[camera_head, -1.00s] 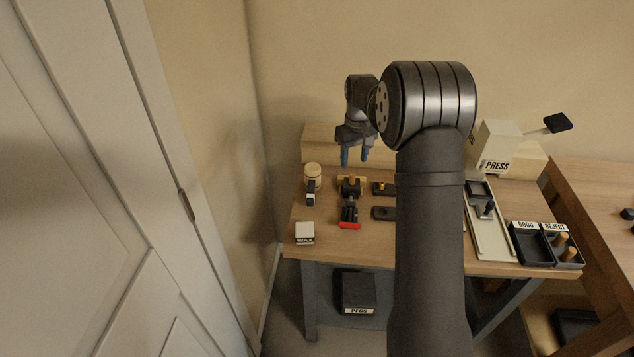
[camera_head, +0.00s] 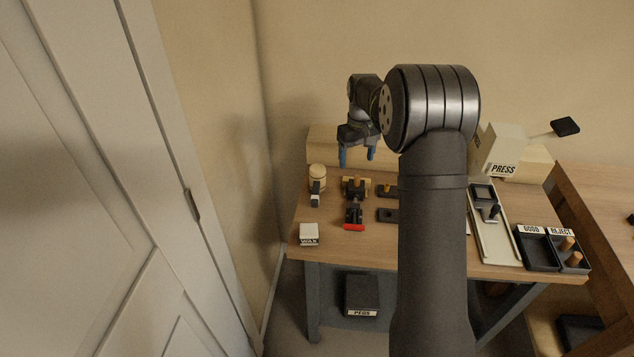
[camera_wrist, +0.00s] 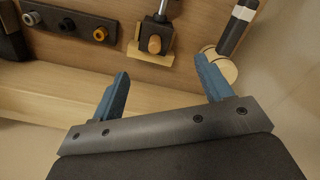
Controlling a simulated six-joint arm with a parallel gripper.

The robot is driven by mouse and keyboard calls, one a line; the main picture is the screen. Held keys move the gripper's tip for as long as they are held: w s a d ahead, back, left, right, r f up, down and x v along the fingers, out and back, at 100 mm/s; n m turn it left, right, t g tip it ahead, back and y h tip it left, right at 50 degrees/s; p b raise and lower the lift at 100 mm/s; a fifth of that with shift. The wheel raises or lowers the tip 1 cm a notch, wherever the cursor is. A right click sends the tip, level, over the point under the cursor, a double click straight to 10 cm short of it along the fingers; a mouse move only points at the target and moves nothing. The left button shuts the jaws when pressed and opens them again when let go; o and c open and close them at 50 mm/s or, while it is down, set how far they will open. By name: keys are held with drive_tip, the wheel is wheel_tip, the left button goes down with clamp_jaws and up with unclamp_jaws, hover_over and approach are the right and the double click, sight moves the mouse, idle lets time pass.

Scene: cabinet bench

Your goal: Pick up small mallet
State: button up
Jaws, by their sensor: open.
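What looks like the small mallet, with a round pale wooden head (camera_head: 317,172) and a dark handle with a white band, lies at the left end of the bench. In the wrist view its handle (camera_wrist: 234,31) shows at the upper right, and its wooden head is partly hidden behind the right finger. My gripper (camera_head: 357,157) is open and empty, its blue fingers pointing down above the back of the bench, up and to the right of the mallet. In the wrist view the open fingers (camera_wrist: 163,64) are apart from everything.
A dark clamp-like tool with a wooden block (camera_head: 355,187) stands right of the mallet, with a red-handled item (camera_head: 354,226) in front. A wax block (camera_head: 309,234) sits at the front left. A wooden ledge (camera_head: 322,136) runs along the back. The press (camera_head: 500,150) stands right.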

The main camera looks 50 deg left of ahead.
sight(317, 168)
drive_tip(key=s+a+r+m, duration=0.3)
drive_tip(key=s+a+r, duration=0.2)
drive_tip(key=s+a, duration=0.3)
drive_tip(key=f, duration=1.1)
drive_tip(key=shift+w+a, duration=0.35)
drive_tip(key=shift+a, duration=0.05)
drive_tip(key=shift+w+f, duration=0.15)
drive_tip(key=shift+f, duration=2.9)
drive_tip(key=shift+a, duration=0.1)
drive_tip(key=c, duration=1.2)
drive_tip(key=shift+o, duration=0.2)
drive_tip(key=shift+r, duration=0.15)
